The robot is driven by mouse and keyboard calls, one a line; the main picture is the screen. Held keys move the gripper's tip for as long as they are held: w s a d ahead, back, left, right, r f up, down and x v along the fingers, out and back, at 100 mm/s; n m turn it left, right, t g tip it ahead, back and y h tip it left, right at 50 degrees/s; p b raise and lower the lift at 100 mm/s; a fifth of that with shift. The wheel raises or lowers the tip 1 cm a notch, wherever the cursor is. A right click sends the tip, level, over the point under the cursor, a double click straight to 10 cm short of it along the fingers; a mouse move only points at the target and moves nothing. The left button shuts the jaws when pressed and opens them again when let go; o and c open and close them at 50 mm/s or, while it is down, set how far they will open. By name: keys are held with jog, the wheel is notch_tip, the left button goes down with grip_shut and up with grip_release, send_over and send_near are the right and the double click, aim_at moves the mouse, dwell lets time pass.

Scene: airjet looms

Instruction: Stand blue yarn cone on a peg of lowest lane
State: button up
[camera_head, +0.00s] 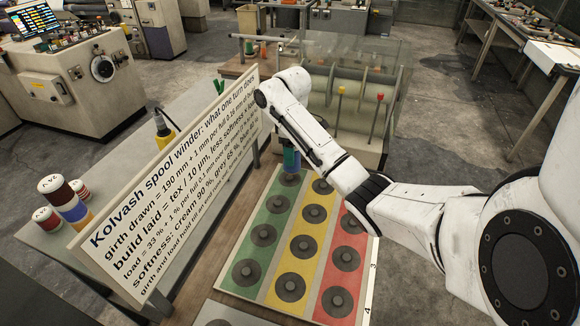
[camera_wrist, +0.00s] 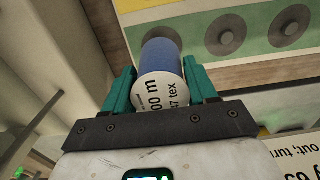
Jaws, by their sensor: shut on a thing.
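The blue yarn cone (camera_head: 291,160) is in my gripper (camera_head: 290,147), at the far end of the peg board (camera_head: 225,291). In the wrist view the cone (camera_wrist: 161,58) sits between the two teal fingers of my gripper (camera_wrist: 160,80), its white printed end towards the camera. The board has green (camera_head: 254,254), yellow (camera_head: 297,266) and red (camera_head: 341,277) lanes, each with a row of dark round pegs. The cone overlaps the far green peg (camera_head: 290,177) in the head view; I cannot tell whether they touch. The wrist view shows bare green-lane pegs (camera_wrist: 225,36).
A long printed sign (camera_head: 175,190) stands left of the board. Behind it, a grey table (camera_head: 110,205) carries several yarn cones (camera_head: 68,206). A glass-covered roller machine (camera_head: 345,100) stands beyond the board. Open floor (camera_head: 440,140) lies to the right.

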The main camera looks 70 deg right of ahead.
jog(key=shift+w+f+b, duration=0.3)
jog(key=shift+f+b, duration=0.2)
jog(key=shift+b, duration=0.05)
jog(key=shift+w+a+f, duration=0.1)
jog(key=shift+f, duration=1.4)
jog(key=shift+f, duration=0.1)
jog(key=o, duration=1.1)
notch_tip(320, 180, up, 12)
jog(key=p, duration=0.7)
jog(key=shift+w, duration=0.1)
